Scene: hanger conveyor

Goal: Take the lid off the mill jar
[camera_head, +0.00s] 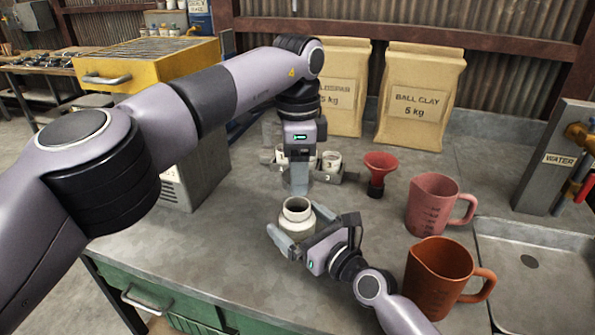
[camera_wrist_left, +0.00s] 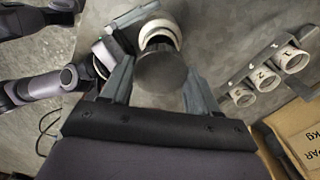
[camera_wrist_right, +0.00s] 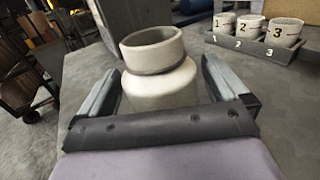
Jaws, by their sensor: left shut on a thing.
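The mill jar (camera_head: 296,216) is a cream pot standing upright on the bench, its mouth open and uncovered. It fills the middle of the right wrist view (camera_wrist_right: 160,85). My right gripper (camera_head: 302,226) has one finger on each side of the jar's body, low and close to it; I cannot tell whether both fingers press on it. My left gripper (camera_head: 299,188) points down just above and behind the jar's mouth. In the left wrist view it is shut on a dark grey round lid (camera_wrist_left: 160,70), which is clear of the jar (camera_wrist_left: 160,27). The lid is hidden in the head view.
A rack of numbered white cups (camera_wrist_right: 262,45) stands behind the left gripper. A red funnel (camera_head: 380,165) is right of it. A pink jug (camera_head: 432,203) and an orange jug (camera_head: 437,272) stand at right, beside the sink (camera_head: 530,262).

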